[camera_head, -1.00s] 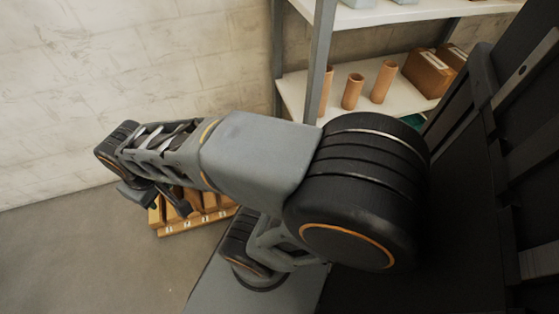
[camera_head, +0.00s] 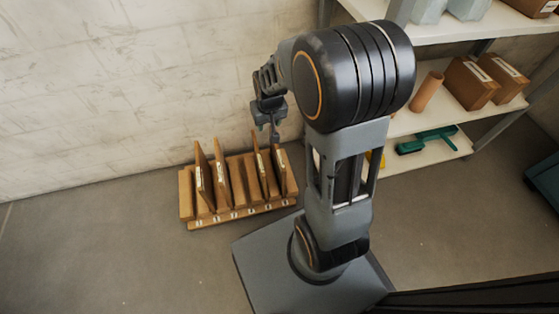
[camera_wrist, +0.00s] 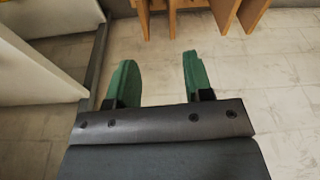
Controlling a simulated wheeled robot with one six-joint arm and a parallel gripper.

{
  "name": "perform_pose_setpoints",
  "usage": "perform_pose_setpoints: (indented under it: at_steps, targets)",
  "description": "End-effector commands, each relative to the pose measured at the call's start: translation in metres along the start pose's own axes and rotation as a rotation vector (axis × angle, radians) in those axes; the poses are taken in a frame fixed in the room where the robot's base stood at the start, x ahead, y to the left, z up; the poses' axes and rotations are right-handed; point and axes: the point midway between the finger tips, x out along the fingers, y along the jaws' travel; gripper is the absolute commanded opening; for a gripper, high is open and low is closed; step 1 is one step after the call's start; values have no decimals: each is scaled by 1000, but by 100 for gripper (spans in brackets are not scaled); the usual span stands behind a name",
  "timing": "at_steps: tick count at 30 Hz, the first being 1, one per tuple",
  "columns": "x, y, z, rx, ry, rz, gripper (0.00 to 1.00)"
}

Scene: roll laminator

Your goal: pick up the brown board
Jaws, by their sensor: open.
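Several thin brown boards stand upright in a slotted wooden rack (camera_head: 240,212) on the floor by the wall. The left pair includes a brown board (camera_head: 203,178), and the right pair includes another brown board (camera_head: 279,168). I cannot tell which one the task names. My gripper (camera_head: 274,132) hangs above the right end of the rack, close to the tops of the right pair. In the wrist view, its green fingers (camera_wrist: 157,75) are apart with nothing between them. Brown board edges (camera_wrist: 222,14) show at the top of that view, beyond the fingertips.
A white shelf unit (camera_head: 440,150) stands at the right with brown boxes (camera_head: 470,82), a cardboard tube (camera_head: 427,91) and a green tool (camera_head: 427,140). The pale wall (camera_head: 120,90) is close behind the rack. The floor left of the rack is clear.

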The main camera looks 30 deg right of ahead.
Motion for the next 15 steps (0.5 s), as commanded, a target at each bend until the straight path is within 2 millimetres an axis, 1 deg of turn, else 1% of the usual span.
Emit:
perform_pose_setpoints:
  at_steps: [1, 3, 5, 6, 9, 12, 15]
  targets:
    - [16, 7, -11, 15, -18, 3, 47]
    - [42, 16, -24, 34, -24, 7, 47]
    - [64, 23, -31, 48, -29, 9, 47]
    - [79, 28, -34, 57, -32, 11, 47]
    - [112, 38, -39, 73, -38, 14, 47]
    - [139, 45, -38, 87, -43, 17, 47]
    - [158, 50, -37, 95, -45, 19, 47]
